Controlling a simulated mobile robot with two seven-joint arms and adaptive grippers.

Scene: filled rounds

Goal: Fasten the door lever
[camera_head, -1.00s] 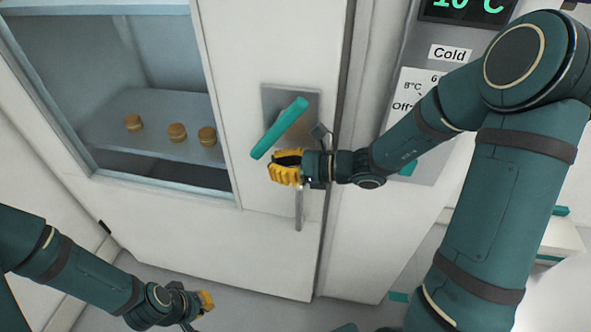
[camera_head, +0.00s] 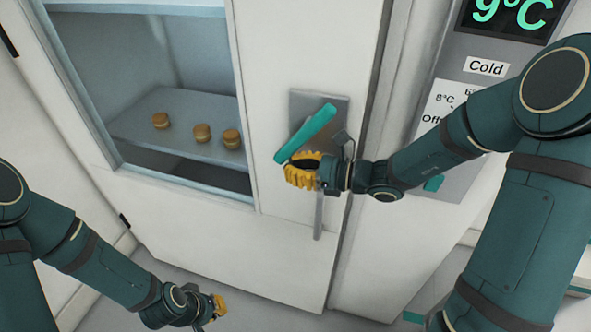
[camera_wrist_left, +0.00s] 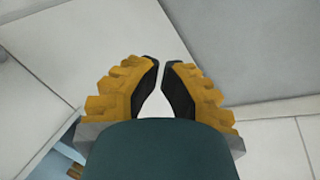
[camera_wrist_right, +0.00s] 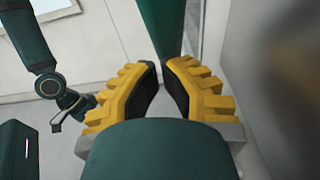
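The door lever is a teal bar (camera_head: 306,134) on a grey plate (camera_head: 335,101) on the white door (camera_head: 262,232). It is tilted, its lower end to the left. My right gripper (camera_head: 301,170) is just below the lever's lower end, fingers pointing left. In the right wrist view the lever (camera_wrist_right: 172,22) shows beyond the fingertips (camera_wrist_right: 161,66), wider than the narrow gap between them. Whether they touch is unclear. My left gripper (camera_head: 219,306) hangs low, away from the door. Its fingers (camera_wrist_left: 160,66) have a narrow, empty gap.
A thin grey vertical bar (camera_head: 318,215) shows below my right gripper. Behind the door's window, three brown round items (camera_head: 201,133) sit on a shelf (camera_head: 175,102). Right of the door is a panel with a 9°C display (camera_head: 508,14) and a Cold label (camera_head: 486,67). Floor is clear below.

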